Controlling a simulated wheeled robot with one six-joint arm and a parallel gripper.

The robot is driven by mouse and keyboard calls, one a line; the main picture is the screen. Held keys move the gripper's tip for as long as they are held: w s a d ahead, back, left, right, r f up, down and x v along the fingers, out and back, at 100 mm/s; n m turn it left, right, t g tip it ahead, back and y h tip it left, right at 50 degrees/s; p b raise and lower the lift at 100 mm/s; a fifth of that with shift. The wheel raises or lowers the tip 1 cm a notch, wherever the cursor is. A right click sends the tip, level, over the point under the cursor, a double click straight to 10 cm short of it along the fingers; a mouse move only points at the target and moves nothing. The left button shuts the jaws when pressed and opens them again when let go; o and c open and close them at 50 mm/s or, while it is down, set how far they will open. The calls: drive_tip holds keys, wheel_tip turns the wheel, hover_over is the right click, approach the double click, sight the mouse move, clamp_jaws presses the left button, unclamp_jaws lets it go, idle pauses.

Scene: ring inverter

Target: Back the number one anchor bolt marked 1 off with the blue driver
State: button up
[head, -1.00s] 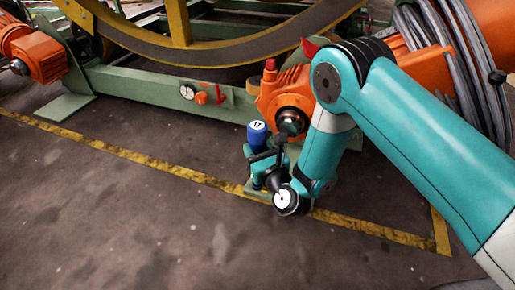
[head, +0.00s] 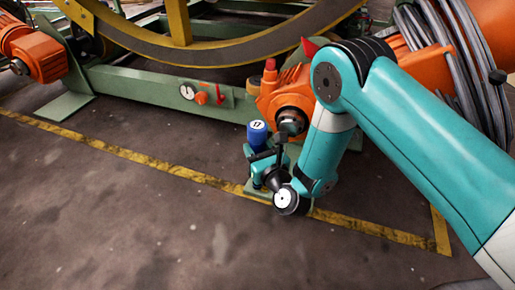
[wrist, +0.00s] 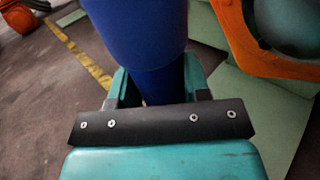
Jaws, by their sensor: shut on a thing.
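The blue driver (head: 257,133) stands upright at the foot of the orange motor, with a white label that looks like 17 on its top. In the wrist view its thick blue body (wrist: 138,35) rises between the jaws and narrows below. My gripper (wrist: 155,85) is shut around the narrower part, one finger on each side. In the head view my gripper (head: 264,172) is low over a green foot plate (head: 250,188). The anchor bolt marked 1 is not visible; the driver's lower end is hidden by my gripper.
An orange motor (head: 290,98) stands close behind the driver. A green frame beam (head: 135,92) with a gauge and red arrow runs left, under a yellow wheel rim (head: 160,40). Yellow floor tape (head: 120,153) crosses the floor, which is clear in front.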

sight(261, 140)
drive_tip(key=shift+s, duration=0.1)
drive_tip(key=shift+r+p, duration=1.75)
drive_tip(key=shift+r, duration=0.8)
